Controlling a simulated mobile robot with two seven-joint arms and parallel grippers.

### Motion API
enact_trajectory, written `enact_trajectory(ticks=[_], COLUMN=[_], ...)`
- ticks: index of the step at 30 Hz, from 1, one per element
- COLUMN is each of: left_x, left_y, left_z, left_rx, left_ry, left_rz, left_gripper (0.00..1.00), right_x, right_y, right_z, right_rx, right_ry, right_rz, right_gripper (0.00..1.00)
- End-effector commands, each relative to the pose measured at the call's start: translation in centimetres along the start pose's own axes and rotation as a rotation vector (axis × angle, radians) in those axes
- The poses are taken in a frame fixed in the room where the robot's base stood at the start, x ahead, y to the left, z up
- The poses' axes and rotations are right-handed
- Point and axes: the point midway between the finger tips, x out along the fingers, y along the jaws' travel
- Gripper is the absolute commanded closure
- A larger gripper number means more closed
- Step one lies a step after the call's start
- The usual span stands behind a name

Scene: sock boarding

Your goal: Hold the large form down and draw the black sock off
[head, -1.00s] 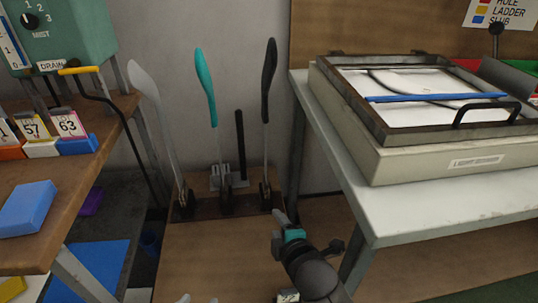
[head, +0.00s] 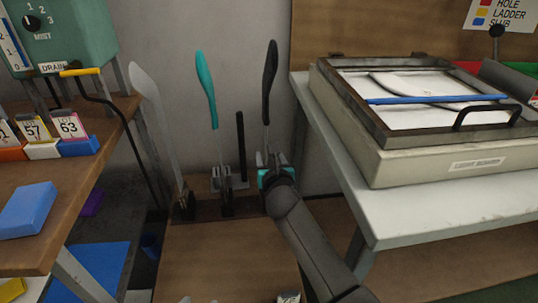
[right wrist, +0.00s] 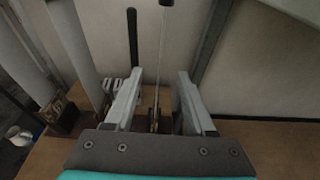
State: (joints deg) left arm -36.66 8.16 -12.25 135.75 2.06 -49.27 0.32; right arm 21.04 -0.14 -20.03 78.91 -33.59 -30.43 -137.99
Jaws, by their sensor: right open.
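The black sock (head: 270,75) is on the upper part of the tall form at the right of the stand row, against the wall. The form's thin stem (right wrist: 161,50) runs down below it to a dark base (right wrist: 155,122). My right gripper (head: 267,160) is at the stem, below the sock. In the right wrist view my right gripper (right wrist: 158,98) is open, its fingers apart on either side of the stem's lower part. Whether they touch it is unclear. The sock's lower end (right wrist: 167,2) shows at that view's top edge.
A form with a teal sock (head: 206,85) and a bare pale form (head: 148,95) stand to the left. A short black post (head: 240,140) is between. A light board (head: 440,110) on a white table is at the right.

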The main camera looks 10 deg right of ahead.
Motion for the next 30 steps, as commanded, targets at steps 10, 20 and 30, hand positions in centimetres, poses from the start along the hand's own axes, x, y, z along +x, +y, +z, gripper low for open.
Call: enact_trajectory(ticks=[10, 20, 30], left_x=[0.0, 0.0, 0.0], left_y=[0.0, 0.0, 0.0], left_z=[0.0, 0.0, 0.0], left_rx=[0.0, 0.0, 0.0], left_ry=[0.0, 0.0, 0.0], left_rz=[0.0, 0.0, 0.0], left_gripper=[0.46, 0.46, 0.46], right_x=[3.0, 6.3, 7.8], right_y=[0.0, -0.5, -0.1], right_z=[0.2, 0.4, 0.2], right_rx=[-0.007, -0.006, -0.006], right_ry=[-0.001, -0.006, -0.003], right_rz=[-0.001, -0.014, -0.004], right_gripper=[0.45, 0.45, 0.45])
